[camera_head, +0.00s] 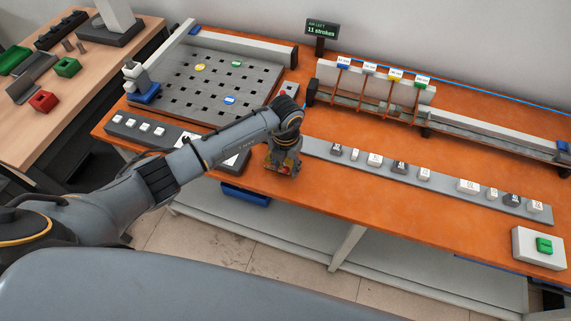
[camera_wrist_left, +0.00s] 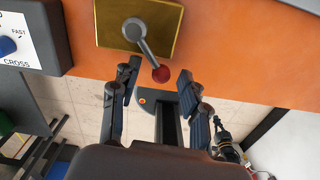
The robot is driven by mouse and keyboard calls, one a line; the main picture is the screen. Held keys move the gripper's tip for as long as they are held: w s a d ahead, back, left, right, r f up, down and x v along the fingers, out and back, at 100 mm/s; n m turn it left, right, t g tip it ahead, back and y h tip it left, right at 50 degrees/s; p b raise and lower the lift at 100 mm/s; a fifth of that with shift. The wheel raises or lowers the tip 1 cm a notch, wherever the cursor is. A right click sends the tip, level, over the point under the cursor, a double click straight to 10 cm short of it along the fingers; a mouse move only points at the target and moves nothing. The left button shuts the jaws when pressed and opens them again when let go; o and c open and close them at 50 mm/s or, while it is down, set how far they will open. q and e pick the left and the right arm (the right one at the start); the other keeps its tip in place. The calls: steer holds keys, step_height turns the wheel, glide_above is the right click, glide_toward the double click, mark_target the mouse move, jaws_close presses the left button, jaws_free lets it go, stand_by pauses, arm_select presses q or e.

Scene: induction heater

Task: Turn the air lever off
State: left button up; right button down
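The air lever is a grey arm with a red ball knob (camera_wrist_left: 161,74), pivoting on a gold plate (camera_wrist_left: 112,22) on the orange bench. In the left wrist view the arm slants down and right from its round pivot, toward the bench's front edge. My left gripper (camera_wrist_left: 159,70) is open, with one finger on each side of the red knob; I cannot tell whether either touches it. In the head view my left gripper (camera_head: 283,153) points down over the plate near the front edge and hides most of the lever. My right gripper is not in view.
A perforated grey board (camera_head: 205,85) lies behind my arm. A grey strip with labelled blocks (camera_head: 440,183) runs right. A sign (camera_head: 322,29) reads "11 strokes".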

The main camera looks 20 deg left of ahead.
arm_select(q)
steer(key=shift+r, duration=0.1)
jaws_close()
steer(key=shift+a, duration=0.1)
steer(key=m+b, duration=0.1)
steer(key=a+m+b, duration=0.1)
steer(key=m+b, duration=0.1)
steer(key=m, duration=0.1)
steer(key=shift+s+a+b, duration=0.3)
steer(key=shift+a, duration=0.05)
steer(key=m+b, duration=0.1)
steer(key=a+m+b, duration=0.1)
steer(key=shift+s+m, duration=0.1)
steer(key=shift+m, duration=0.3)
steer(key=shift+a+m+b, duration=0.25)
steer(key=shift+m+b, duration=0.35)
steer(key=shift+b, duration=0.1)
steer(key=shift+r, duration=0.1)
steer(key=shift+o, duration=0.7)
jaws_free()
